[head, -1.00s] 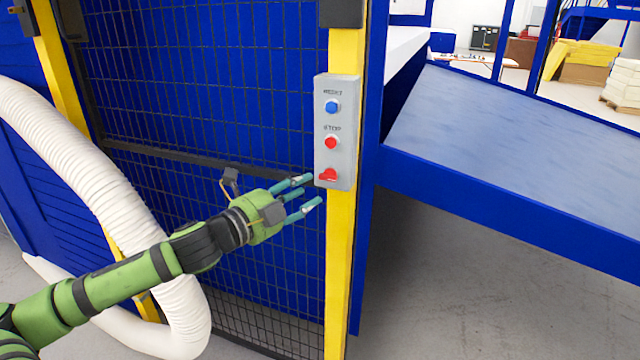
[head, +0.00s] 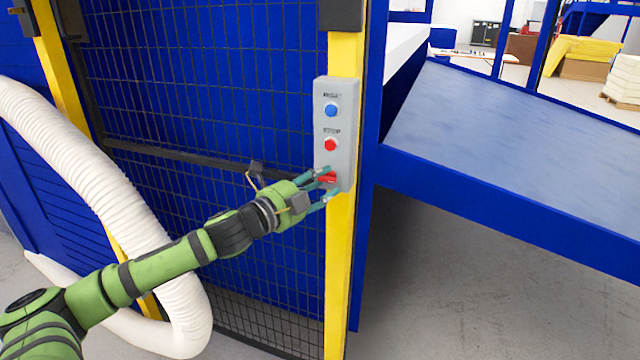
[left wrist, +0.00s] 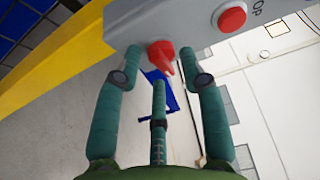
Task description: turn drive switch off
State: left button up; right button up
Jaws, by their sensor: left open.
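The drive switch is a red rotary knob (head: 327,178) at the bottom of a grey control box (head: 346,125) on a yellow post. It also shows in the left wrist view as a red knob (left wrist: 162,55) with a pointed handle. My left gripper (head: 326,184) is open, its teal fingers spread around the knob. In the left wrist view the fingertips (left wrist: 160,62) lie on both sides of the knob, with a gap to it; the third finger is below. Whether any finger touches the knob I cannot tell. My right gripper is not in view.
A red stop button (head: 331,144) and a blue reset button (head: 331,110) sit above the switch. A black mesh fence (head: 200,100) is left of the yellow post (head: 340,270). A blue sloped table (head: 510,150) stands to the right. A white hose (head: 90,170) hangs at left.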

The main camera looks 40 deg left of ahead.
pick_arm(q)
grip_shut()
